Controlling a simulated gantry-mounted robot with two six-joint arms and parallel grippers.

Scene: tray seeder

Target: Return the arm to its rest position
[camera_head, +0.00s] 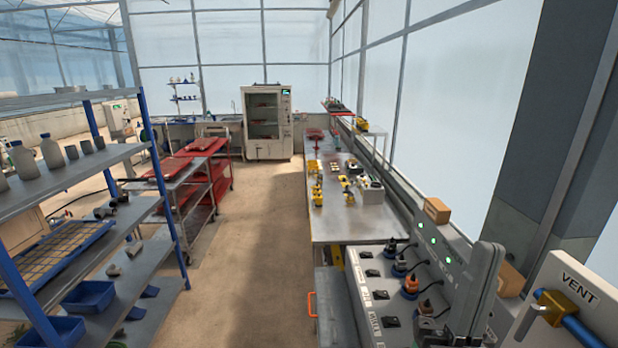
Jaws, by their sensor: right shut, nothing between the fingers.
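My right gripper (484,256) shows at the lower right as grey upright fingers, shut with nothing between them. It rises in front of a grey control panel (378,285). I cannot tell whether it touches the panel. Its lower part and the rest of the right arm are cut off by the bottom edge or hidden. My left gripper is not in view.
The panel carries black switches, plugged cables and green lights (420,227). A vent box (580,290) stands close at the right. A metal bench (350,222) lies beyond the panel. Blue-framed shelving (150,150) fills the left. The floor aisle (250,260) is clear.

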